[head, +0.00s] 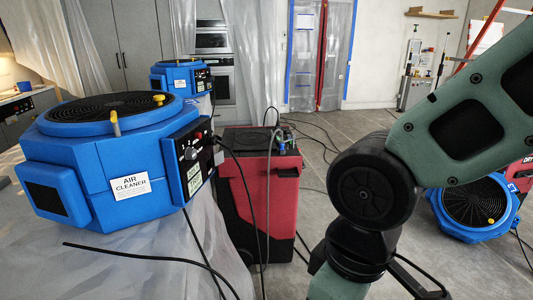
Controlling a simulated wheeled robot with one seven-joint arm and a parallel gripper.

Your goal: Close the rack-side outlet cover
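A blue air cleaner (120,170) stands at the left on a plastic-draped surface. Its top has a round black grille (110,106) with a yellow knob and a short yellow-tipped peg (115,124) at the rim. A blue box-shaped outlet with a dark square face (47,200) sticks out from its left front side. I cannot tell which part is the rack-side outlet cover, or whether any cover is open or shut. My green and black arm crosses the right side and runs down out of the picture. My gripper is not in view.
A red and black machine (268,190) with hoses stands right of the air cleaner. A second blue unit (180,78) is behind. Another blue round-grilled unit (472,205) sits on the floor at right. Black cables (150,255) trail across the plastic and floor. Open floor shows behind my arm.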

